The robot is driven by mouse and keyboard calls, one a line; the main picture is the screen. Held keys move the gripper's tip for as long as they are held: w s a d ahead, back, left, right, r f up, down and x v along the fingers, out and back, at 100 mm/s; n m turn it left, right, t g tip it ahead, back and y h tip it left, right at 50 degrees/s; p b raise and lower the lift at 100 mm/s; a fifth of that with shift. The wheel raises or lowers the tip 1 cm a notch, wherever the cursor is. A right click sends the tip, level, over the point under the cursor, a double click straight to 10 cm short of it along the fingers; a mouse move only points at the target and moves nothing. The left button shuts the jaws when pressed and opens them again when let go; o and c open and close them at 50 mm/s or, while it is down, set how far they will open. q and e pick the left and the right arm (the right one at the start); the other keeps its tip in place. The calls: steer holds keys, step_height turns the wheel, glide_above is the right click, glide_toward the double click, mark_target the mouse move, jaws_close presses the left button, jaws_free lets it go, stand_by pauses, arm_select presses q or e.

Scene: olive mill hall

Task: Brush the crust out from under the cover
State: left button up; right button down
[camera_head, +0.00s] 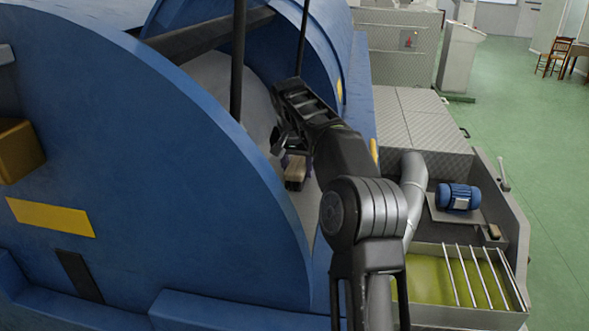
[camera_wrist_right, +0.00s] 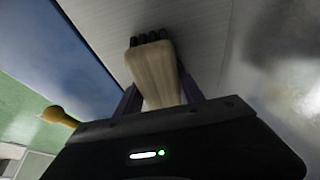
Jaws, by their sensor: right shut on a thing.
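My right gripper (camera_head: 292,158) reaches inside the opening of the large blue machine (camera_head: 140,140), between its near curved wall and the blue curved cover (camera_head: 325,45) behind. It is shut on a wooden brush (camera_wrist_right: 157,75), whose pale handle lies between the fingers in the right wrist view. The brush's dark bristles (camera_wrist_right: 150,39) point away from the gripper, close to a pale grey surface (camera_wrist_right: 110,25); I cannot tell whether they touch it. The brush also shows in the head view (camera_head: 296,173). I cannot make out the crust. My left gripper is not in view.
Dark bars (camera_head: 238,60) cross the opening near my right arm. A metal trough (camera_head: 425,285) with greenish liquid and rods, plus a blue motor (camera_head: 458,197), stand to the right.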

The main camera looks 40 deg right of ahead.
mark_target(315, 175)
steer(key=shift+s+d+f+b, duration=0.15)
steer(key=shift+s+d+b, duration=0.3)
steer(key=shift+s+d, duration=0.2)
steer(key=shift+s+d+b, duration=0.15)
steer(key=shift+s+d, duration=0.15)
steer(key=shift+s, duration=0.2)
steer(key=shift+s+d+b, duration=0.15)
steer(key=shift+s+d, duration=0.15)
steer(key=shift+s, duration=0.2)
steer(key=shift+w+d+r+p, duration=0.2)
steer(key=shift+d+p, duration=0.1)
steer(key=shift+p, duration=0.45)
steer(key=shift+w+d+p, duration=0.3)
steer(key=shift+d+p, duration=0.05)
steer(key=shift+p, duration=0.4)
steer(key=shift+w+d+f, duration=0.15)
steer(key=shift+d+f, duration=0.05)
